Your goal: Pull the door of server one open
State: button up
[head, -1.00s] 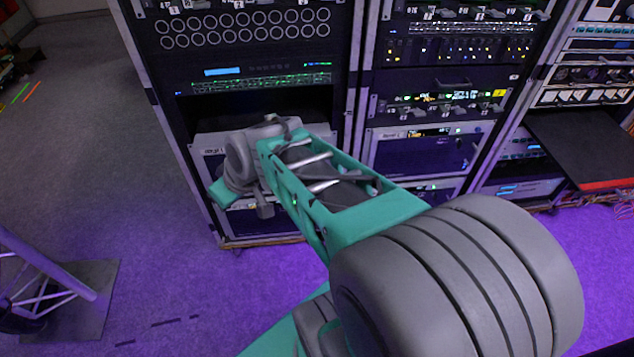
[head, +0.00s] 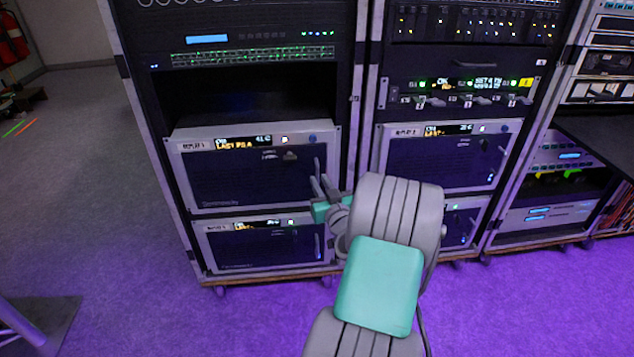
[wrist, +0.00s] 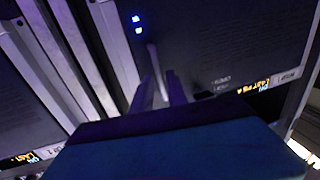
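The upper server in the left rack has a dark door (head: 250,180) in a light grey frame, with a label at top left that I take to be server one's. The door looks shut. Its upright bar handle (head: 317,166) is on the right side. My gripper (head: 324,187) is at the lower part of this handle. In the wrist view, the pale handle (wrist: 154,62) runs down between the two fingertips of my gripper (wrist: 162,84). The fingers stand apart on either side of it, and I see no clear grip.
A similar server (head: 265,247) sits just below, and another (head: 440,160) is in the rack to the right. An open dark bay (head: 255,100) is above the door. The floor (head: 150,250) in front and to the left is clear, apart from a metal stand's base (head: 50,320) at lower left.

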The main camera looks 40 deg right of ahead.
jog(key=shift+x, duration=1.2)
grip_shut()
dwell(0.5)
